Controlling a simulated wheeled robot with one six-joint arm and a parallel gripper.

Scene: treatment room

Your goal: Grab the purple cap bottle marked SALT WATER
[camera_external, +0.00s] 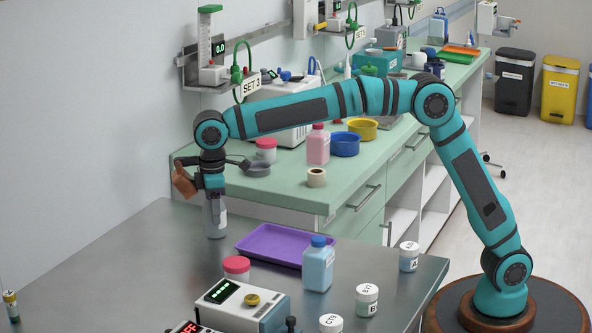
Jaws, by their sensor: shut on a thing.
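My gripper (213,197) points down over the back left of the steel table and is shut on the upper part of a pale grey bottle (216,224) with a white label. The bottle is upright, and its cap is hidden by the jaws, so I cannot see the cap's colour. The label is too small to read. I cannot tell whether the bottle's base touches the table or hangs just above it.
A purple tray (283,243) lies right of the bottle. A blue-capped bottle (318,264), a red-lidded jar (236,268), a display device (243,305) and several labelled white jars (367,299) stand nearer. A green counter (290,190) with containers stands behind.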

